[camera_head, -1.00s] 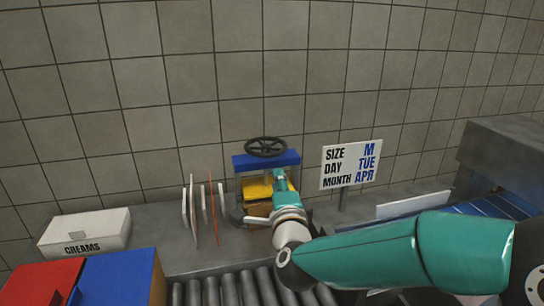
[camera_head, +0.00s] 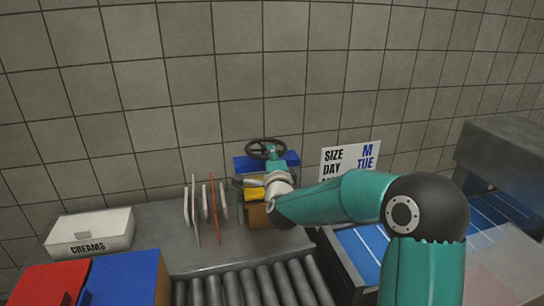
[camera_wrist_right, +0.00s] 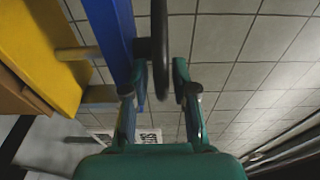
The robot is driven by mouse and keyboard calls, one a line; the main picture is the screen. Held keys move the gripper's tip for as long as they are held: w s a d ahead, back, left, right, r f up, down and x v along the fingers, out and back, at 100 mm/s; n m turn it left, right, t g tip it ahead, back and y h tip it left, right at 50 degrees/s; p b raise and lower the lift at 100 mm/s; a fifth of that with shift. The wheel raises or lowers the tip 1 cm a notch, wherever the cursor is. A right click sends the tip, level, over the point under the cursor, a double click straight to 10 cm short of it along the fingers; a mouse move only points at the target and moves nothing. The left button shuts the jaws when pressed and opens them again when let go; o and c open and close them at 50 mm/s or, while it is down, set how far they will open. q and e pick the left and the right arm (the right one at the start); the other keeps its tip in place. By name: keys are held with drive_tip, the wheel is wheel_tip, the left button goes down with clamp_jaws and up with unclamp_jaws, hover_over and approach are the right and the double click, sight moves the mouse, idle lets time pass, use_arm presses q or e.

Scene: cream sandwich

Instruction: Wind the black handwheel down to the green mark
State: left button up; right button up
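The black handwheel (camera_head: 252,146) sits on top of the press, above its blue crossbeam (camera_head: 242,164). In the right wrist view the handwheel (camera_wrist_right: 159,45) shows edge-on. The blue beam (camera_wrist_right: 115,30) and the yellow plate (camera_wrist_right: 45,50) lie to its left. My right gripper (camera_head: 272,157) is up at the handwheel's front. In the right wrist view my right gripper (camera_wrist_right: 159,78) is open, its fingers apart on either side of the wheel rim, with a gap visible. I see no green mark in either view. My left gripper is not in view.
A sign (camera_head: 335,156) stands right of the press, partly hidden by my right arm. A rack of thin upright plates with a red rod (camera_head: 212,208) stands left of the press. A white CREAMS box (camera_head: 95,230), red and blue boxes, and rollers (camera_head: 250,288) are nearby.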

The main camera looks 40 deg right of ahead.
clamp_jaws()
drive_tip(key=shift+a+f, duration=0.1)
drive_tip(key=shift+f, duration=0.05)
